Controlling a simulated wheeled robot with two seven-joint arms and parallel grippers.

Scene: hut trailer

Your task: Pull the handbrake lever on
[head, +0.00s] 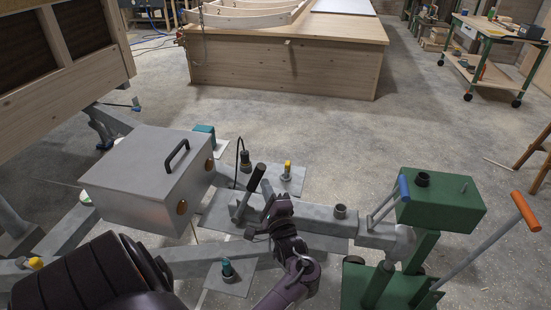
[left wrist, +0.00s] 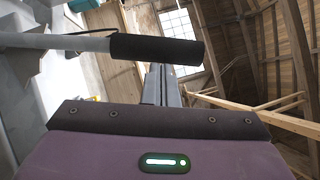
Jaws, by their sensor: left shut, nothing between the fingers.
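The handbrake lever (head: 250,184) has a grey shaft and a black grip. It stands tilted up and to the right on the trailer's grey drawbar. In the left wrist view its black grip (left wrist: 158,49) lies across the upper middle, with the shaft running off to the left. My left gripper (head: 269,197) is purple and black, just right of the lever in the head view. Its grey fingers (left wrist: 164,88) are shut with nothing between them, close to the grip. I cannot tell whether they touch it. My right gripper is not in view.
A metal box (head: 150,172) with a black handle sits left of the lever. The concrete floor between is clear.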

